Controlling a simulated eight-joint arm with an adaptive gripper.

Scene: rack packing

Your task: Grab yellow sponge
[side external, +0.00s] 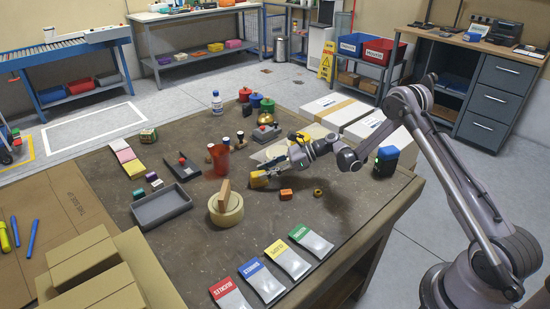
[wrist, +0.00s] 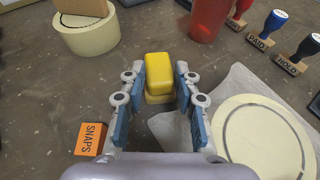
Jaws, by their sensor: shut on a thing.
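The yellow sponge (wrist: 160,71) is a small rounded block between my fingertips in the wrist view. In the side view the sponge (side external: 257,180) shows at the tip of my gripper (side external: 266,177), low over the brown table. My gripper (wrist: 159,88) is shut on the sponge, with a blue-padded finger on each side of it. I cannot tell whether the sponge still touches the table.
An orange SNAPS box (wrist: 91,138) lies left of my gripper. A tape roll (side external: 226,210) carries a wooden block. A red cup (side external: 220,160) and stamps (wrist: 271,28) stand beyond. A round pale disc (wrist: 262,140) lies on the right.

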